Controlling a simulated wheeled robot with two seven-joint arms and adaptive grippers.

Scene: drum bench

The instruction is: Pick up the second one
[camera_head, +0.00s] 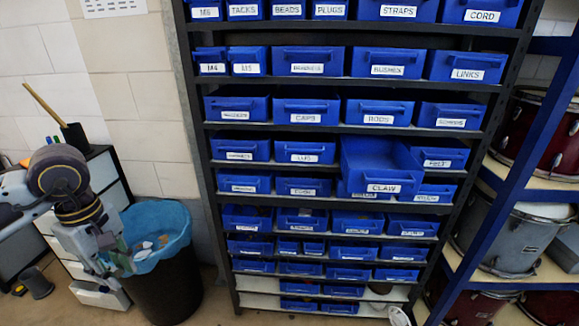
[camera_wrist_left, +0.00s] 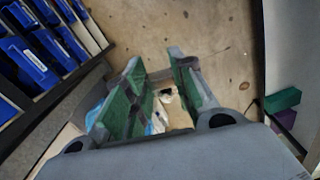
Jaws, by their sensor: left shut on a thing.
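My left gripper (camera_head: 118,262) is at the left, at the near left rim of a black bin (camera_head: 165,285) with a blue liner (camera_head: 160,222). In the left wrist view its two green-padded fingers (camera_wrist_left: 160,88) stand some way apart. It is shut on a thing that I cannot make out. A small dark and white item (camera_wrist_left: 165,96) shows between the fingers, but I cannot tell if it is held or lies below. The task's "second one" cannot be identified from the pictures. My right gripper is not in view.
A dark rack holds rows of labelled blue drawers; the CLAW drawer (camera_head: 382,170) sticks out. A white drawer cabinet (camera_head: 108,190) stands behind my left arm. Drums (camera_head: 500,238) sit on blue shelving at the right.

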